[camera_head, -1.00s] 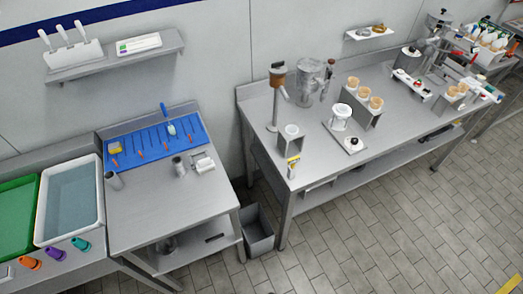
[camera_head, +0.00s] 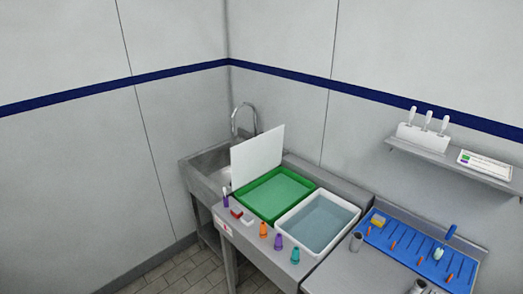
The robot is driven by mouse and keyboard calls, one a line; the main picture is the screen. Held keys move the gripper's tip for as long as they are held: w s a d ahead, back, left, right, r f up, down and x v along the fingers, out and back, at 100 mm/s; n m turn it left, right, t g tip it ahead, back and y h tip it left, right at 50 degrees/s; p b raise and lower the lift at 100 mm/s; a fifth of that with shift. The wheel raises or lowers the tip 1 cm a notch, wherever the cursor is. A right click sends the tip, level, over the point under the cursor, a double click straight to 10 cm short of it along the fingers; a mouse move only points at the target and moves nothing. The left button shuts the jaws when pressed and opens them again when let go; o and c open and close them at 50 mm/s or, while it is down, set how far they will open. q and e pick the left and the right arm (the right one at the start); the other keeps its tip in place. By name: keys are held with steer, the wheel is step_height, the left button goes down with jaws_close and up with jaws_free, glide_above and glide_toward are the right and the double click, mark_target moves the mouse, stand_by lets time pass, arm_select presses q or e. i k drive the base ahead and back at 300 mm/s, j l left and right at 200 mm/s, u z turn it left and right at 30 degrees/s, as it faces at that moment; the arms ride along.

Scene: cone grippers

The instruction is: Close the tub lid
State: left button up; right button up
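A flat white panel (camera_head: 258,157), which looks like the tub lid, stands up at the left edge of the green tub (camera_head: 247,207). The green tub is open on top and shows a lighter green inside. Whether the panel is hinged to the tub I cannot tell. A white tub (camera_head: 283,229) with grey-blue liquid stands open to the right of the green one. Neither of my grippers is in view.
A metal sink (camera_head: 199,169) with a curved tap (camera_head: 236,117) lies behind the panel. Several small coloured bottles, one of them orange (camera_head: 263,230), line the counter's front edge. A blue mat (camera_head: 415,251) lies to the right. A shelf (camera_head: 440,158) hangs above it.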

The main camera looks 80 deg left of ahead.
mark_target(252, 159)
steer(key=k+j, duration=0.2)
steer(key=j, duration=0.4)
steer(key=k+j+u, duration=0.15)
steer(key=j, duration=0.45)
steer(key=k+j, duration=0.25)
steer(key=j, duration=0.35)
steer(key=k+j+u, duration=0.1)
steer(key=j, duration=0.5)
steer(key=k+j+u, duration=0.1)
steer(key=j, duration=0.55)
steer(key=k+j, duration=0.25)
steer(key=j, duration=0.4)
steer(key=k+j+u, duration=0.1)
steer(key=j, duration=0.5)
steer(key=k+j, duration=0.1)
steer(key=j, duration=0.55)
steer(key=u, duration=0.05)
